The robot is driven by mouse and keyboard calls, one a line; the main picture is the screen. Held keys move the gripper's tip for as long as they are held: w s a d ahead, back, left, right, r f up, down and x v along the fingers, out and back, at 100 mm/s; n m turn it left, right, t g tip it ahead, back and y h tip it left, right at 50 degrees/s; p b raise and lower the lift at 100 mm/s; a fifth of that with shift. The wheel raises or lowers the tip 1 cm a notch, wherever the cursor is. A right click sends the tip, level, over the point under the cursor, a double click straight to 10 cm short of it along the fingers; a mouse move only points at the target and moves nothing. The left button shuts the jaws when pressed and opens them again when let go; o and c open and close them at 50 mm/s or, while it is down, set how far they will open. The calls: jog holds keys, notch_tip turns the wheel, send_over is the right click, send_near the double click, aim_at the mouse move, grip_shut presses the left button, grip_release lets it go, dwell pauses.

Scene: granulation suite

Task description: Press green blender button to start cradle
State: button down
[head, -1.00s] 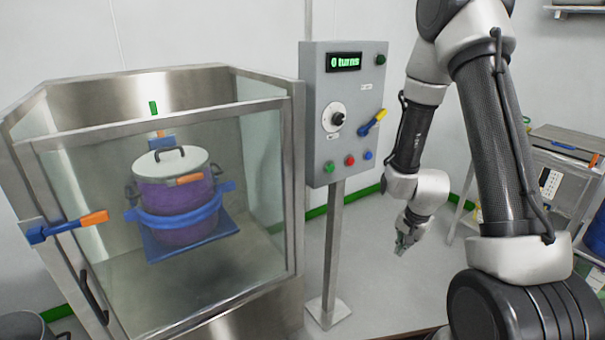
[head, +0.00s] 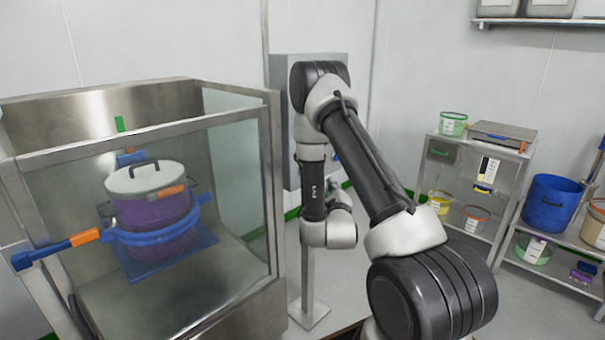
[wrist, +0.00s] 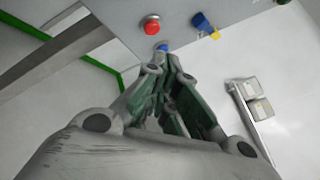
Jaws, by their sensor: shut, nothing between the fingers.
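The grey control panel (head: 281,75) stands on its post, largely hidden behind my arm in the head view, so its green button does not show there. In the wrist view, the red button (wrist: 151,26) and blue button (wrist: 163,47) show on the panel, with a blue-and-yellow lever handle (wrist: 204,24) to their right. The green start button is not visible in the wrist view. My gripper (wrist: 168,65) is shut and empty, its fingertips close to the blue button in the picture; I cannot tell whether they touch. The gripper is hidden in the head view.
A glass-walled enclosure (head: 262,190) left of the panel holds a purple drum (head: 150,207) with a white lid in a blue cradle. Its orange-tipped latch (head: 85,236) is at the left. Shelves (head: 500,180) with tubs stand at the right. Floor between is clear.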

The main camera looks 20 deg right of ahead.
dwell(0.3)
jog(key=w+a, duration=0.3)
jog(key=w, duration=0.5)
jog(key=shift+w, duration=0.15)
dwell(1.4)
jog(key=shift+w, duration=0.35)
